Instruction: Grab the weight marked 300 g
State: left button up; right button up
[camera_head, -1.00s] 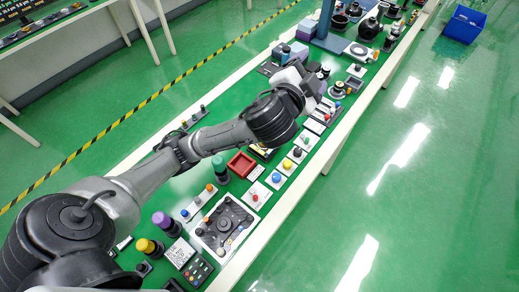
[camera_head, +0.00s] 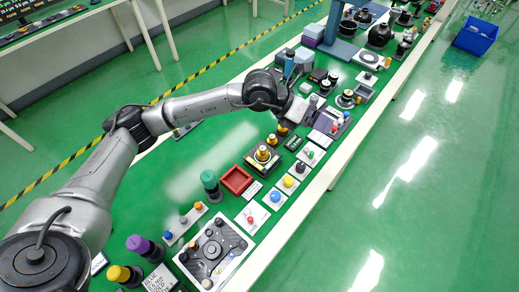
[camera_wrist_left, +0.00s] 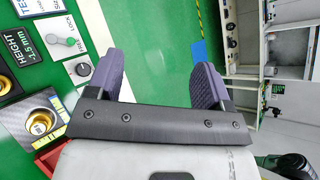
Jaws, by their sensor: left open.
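Brass weights stand near the middle of the table in the head view. One brass weight (camera_head: 262,154) sits on a dark square base with pale edges, and a smaller brass piece (camera_head: 272,140) is just behind it. No 300 g marking is legible. In the left wrist view a brass weight (camera_wrist_left: 41,122) stands on a dark base at the left, outside the fingers; its top marking is too small to read. My left gripper (camera_head: 319,114) is above the table, beyond and to the right of the weights. Its purple fingers (camera_wrist_left: 156,77) are apart with nothing between them.
A red tray (camera_head: 236,180), a green-topped cylinder (camera_head: 210,183) and several button panels crowd the near table. A sign reading HEIGHT 1.5 mm (camera_wrist_left: 20,47) stands near the weight. A blue post (camera_head: 341,25) rises farther back.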

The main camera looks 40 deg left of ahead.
pick_arm(q)
jog(key=s+a+f+n+g+y, duration=0.1)
jog(key=a+f+g+y, duration=0.1)
jog(key=a+f+y, duration=0.35)
jog(key=n+g+y, duration=0.4)
send_near(263, 148)
jog(key=f, duration=0.2)
jog(key=f+b, duration=0.1)
jog(key=f, duration=0.4)
jog(key=shift+w+b, duration=0.3)
jog(key=shift+w, duration=0.1)
jog(key=f, duration=0.2)
jog(key=f+b, duration=0.1)
jog(key=f, duration=0.1)
jog(key=shift+w+a+f, duration=0.1)
jog(key=shift+w+a, duration=0.05)
jog(key=shift+a, duration=0.1)
jog(key=shift+f, duration=0.4)
